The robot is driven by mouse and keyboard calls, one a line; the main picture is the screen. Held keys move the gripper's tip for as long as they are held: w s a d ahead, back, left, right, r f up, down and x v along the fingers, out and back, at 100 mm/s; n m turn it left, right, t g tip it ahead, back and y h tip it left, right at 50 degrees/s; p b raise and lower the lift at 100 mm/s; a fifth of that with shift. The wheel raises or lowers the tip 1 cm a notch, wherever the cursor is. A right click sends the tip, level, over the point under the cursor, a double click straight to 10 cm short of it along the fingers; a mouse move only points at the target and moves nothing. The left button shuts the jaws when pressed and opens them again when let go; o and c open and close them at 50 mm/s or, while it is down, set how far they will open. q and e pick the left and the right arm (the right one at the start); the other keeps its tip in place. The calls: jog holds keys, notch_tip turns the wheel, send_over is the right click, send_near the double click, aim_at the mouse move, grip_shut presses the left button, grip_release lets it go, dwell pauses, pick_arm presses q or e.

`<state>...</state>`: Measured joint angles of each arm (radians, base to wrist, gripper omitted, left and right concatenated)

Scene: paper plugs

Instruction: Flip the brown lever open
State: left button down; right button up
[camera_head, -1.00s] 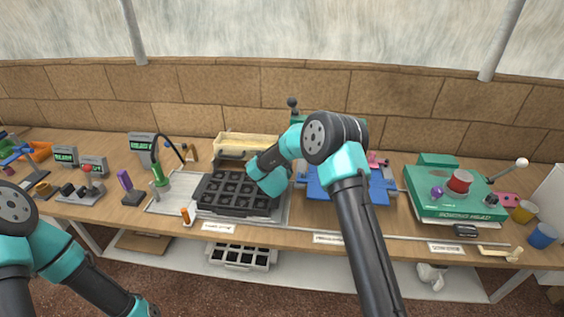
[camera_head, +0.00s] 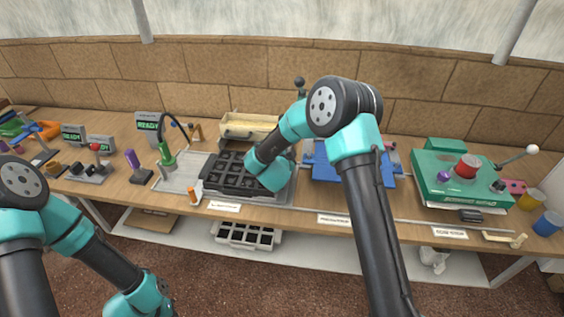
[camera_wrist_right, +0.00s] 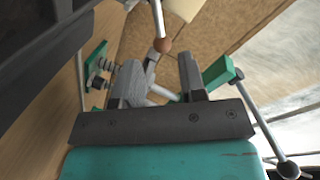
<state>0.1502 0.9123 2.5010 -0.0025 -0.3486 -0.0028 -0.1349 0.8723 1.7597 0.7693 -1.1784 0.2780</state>
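A brown ball knob (camera_wrist_right: 163,45) on a thin metal rod shows in the right wrist view; it looks like the brown lever's end. My right gripper (camera_wrist_right: 160,68) has its two grey fingers apart, with the knob just past and between the fingertips, not visibly clasped. In the head view my right wrist hangs over the black grid tray (camera_head: 228,180), and my right fingers are hidden behind the arm. I cannot clearly pick out the lever there. My left arm is at the lower left, with its gripper out of sight.
A green post with a curved black hose (camera_head: 167,155) stands left of the tray. A cream-topped bin (camera_head: 248,129) is behind it, and a blue fixture (camera_head: 322,170) to its right. A green box with a red button (camera_head: 467,167) sits further right.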

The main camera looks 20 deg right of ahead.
jog(key=v, duration=0.9)
jog(key=shift+s+d, duration=0.1)
jog(key=shift+s, duration=0.1)
jog(key=shift+s+r+y, duration=0.35)
jog(key=shift+s+y, duration=0.05)
jog(key=shift+s, duration=0.1)
jog(key=shift+w, duration=0.1)
jog(key=x, duration=1.7)
jog(key=shift+w, duration=0.2)
jog(key=shift+c, duration=0.2)
grip_shut()
